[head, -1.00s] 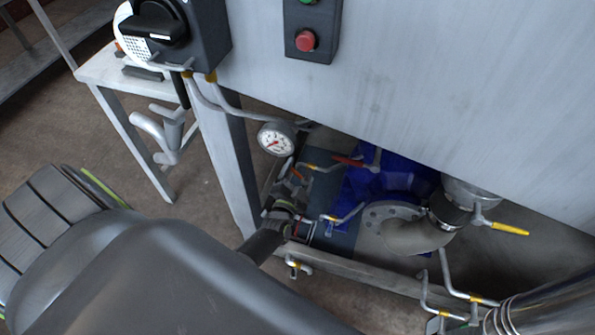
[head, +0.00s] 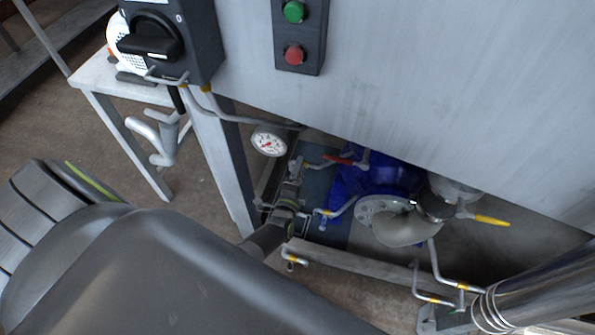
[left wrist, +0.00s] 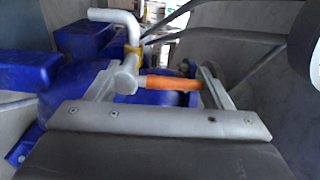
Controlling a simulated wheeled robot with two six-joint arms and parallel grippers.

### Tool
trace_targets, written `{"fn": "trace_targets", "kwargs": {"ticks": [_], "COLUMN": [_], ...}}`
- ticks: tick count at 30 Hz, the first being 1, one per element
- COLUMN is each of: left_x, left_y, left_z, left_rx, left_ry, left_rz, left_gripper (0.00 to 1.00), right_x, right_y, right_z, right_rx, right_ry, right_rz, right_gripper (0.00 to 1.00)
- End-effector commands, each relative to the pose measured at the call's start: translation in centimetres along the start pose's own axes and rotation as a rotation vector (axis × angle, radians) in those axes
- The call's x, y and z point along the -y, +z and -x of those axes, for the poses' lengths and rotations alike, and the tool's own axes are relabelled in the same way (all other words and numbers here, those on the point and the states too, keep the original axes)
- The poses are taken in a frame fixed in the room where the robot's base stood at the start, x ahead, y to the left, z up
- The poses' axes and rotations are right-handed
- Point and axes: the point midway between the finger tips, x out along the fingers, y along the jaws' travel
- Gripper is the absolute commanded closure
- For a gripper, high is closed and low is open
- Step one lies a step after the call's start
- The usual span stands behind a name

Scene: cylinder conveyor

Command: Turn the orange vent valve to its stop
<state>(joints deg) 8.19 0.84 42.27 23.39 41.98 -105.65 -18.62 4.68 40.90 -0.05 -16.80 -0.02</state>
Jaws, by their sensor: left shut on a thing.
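The orange vent valve handle (left wrist: 175,83) is a short orange bar on a pale metal stem, seen in the left wrist view. It lies crosswise between the two grey fingers of my left gripper (left wrist: 160,84), which is shut on it. The left finger is close to the stem and the right finger is at the bar's free end. In the head view my left gripper (head: 290,190) is small, below the gauge and left of the blue pump; the orange handle is not clear there. My right gripper is not in view.
A pressure gauge (head: 269,140) hangs just above the gripper. A red-handled valve (head: 340,160), a blue pump (head: 385,177) and a yellow-handled valve (head: 491,220) are to its right. A large grey panel (head: 430,80) overhangs them. A frame leg (head: 227,170) stands close on the left.

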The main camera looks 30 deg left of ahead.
Motion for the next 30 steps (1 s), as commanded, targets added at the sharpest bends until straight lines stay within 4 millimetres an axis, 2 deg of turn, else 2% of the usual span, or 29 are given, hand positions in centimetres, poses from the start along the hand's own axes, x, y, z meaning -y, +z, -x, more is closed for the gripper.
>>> {"fn": "trace_targets", "kwargs": {"ticks": [17, 18, 22, 30], "left_x": [-0.21, -0.21, -0.17, -0.07], "left_y": [-0.15, -0.14, -0.14, -0.12], "left_z": [0.14, 0.14, 0.11, 0.11], "left_rx": [-0.002, -0.002, -0.001, 0.0], "left_ry": [0.005, 0.005, 0.004, 0.002], "left_rz": [-0.042, -0.043, -0.041, -0.037], "left_gripper": [0.67, 0.25, 0.09, 0.09], "right_x": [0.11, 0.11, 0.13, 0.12], "right_y": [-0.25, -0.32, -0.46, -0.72], "right_z": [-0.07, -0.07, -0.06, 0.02], "right_rx": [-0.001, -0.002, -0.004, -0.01], "right_ry": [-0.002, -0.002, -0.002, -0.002], "right_rz": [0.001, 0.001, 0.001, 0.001], "right_gripper": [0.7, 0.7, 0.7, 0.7]}}
